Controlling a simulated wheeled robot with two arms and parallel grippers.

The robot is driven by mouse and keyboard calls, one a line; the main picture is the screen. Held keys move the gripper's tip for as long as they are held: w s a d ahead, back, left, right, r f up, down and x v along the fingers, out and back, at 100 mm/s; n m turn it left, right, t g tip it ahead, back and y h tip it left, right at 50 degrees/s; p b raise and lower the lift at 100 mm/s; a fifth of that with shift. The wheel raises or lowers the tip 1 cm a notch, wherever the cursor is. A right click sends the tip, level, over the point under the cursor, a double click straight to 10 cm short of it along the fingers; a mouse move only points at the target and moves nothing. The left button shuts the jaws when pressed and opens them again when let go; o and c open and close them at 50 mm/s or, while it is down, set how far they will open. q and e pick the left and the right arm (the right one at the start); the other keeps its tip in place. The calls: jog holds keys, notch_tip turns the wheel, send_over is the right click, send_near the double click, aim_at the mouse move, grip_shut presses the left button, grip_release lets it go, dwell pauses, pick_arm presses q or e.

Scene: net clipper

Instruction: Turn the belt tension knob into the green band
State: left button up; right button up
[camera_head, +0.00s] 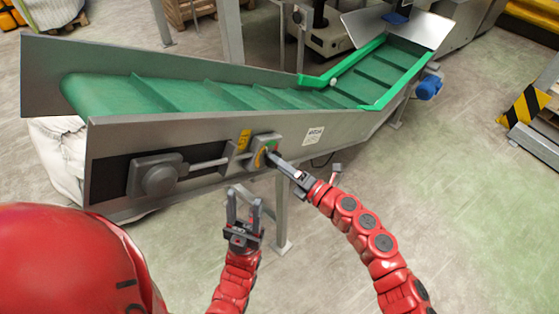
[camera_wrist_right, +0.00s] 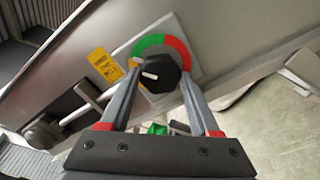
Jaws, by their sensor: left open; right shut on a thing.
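The black belt tension knob (camera_wrist_right: 157,74) sits on a ring-shaped dial in the right wrist view. The green band (camera_wrist_right: 152,42) covers the top and upper left of the ring, red lies at the right, and yellow-orange at the left. The knob's white pointer line points left, toward the yellow-orange side. My right gripper (camera_wrist_right: 157,80) is shut on the knob, one finger on each side. In the head view the right gripper (camera_head: 273,157) reaches the dial plate and hides most of the knob. My left gripper (camera_head: 243,195) is open and empty, below the conveyor side.
The conveyor's grey side wall (camera_head: 345,127) carries the dial plate, a yellow label (camera_head: 244,140) and a grey tensioner block (camera_head: 157,176). A support leg (camera_head: 281,215) stands just right of my left gripper. Open floor (camera_head: 450,220) lies at the right.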

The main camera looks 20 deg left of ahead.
jog(key=shift+m+p, duration=2.05)
jog(key=shift+m, duration=1.55)
jog(key=o, duration=1.4)
jog(key=shift+c, duration=0.2)
jog(key=shift+d, duration=0.1)
